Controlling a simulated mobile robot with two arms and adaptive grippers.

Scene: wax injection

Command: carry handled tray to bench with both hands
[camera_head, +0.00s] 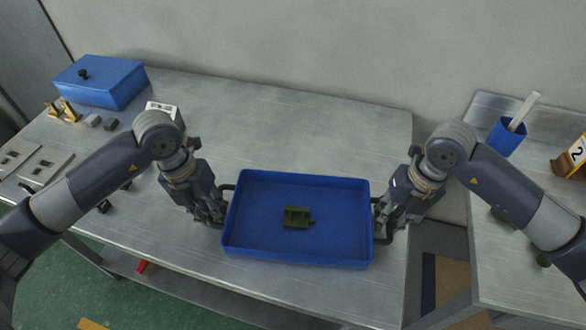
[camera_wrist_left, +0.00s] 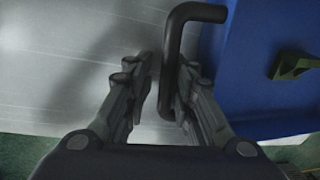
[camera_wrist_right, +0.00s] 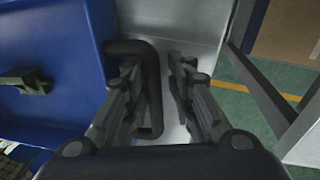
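The blue handled tray (camera_head: 245,235) is over the right end of the long metal bench (camera_head: 330,125); it appears to rest on the top. A dark green part (camera_head: 297,217) lies inside it. Dark handles stick out at both short ends. My left gripper (camera_head: 220,212) is at the left handle; in the left wrist view its fingers (camera_wrist_left: 165,85) stand apart on either side of the handle bar (camera_wrist_left: 169,50). My right gripper (camera_head: 385,212) is at the right handle; in the right wrist view its fingers (camera_wrist_right: 155,70) stand apart around the bar (camera_wrist_right: 150,105).
A blue lidded box (camera_head: 100,82) and small parts stand at the bench's far left. A second metal bench (camera_head: 510,270) is at the right, past a gap, with a blue cup (camera_head: 506,137) and a yellow number 2 sign (camera_head: 577,152). The long bench's middle behind the tray is clear.

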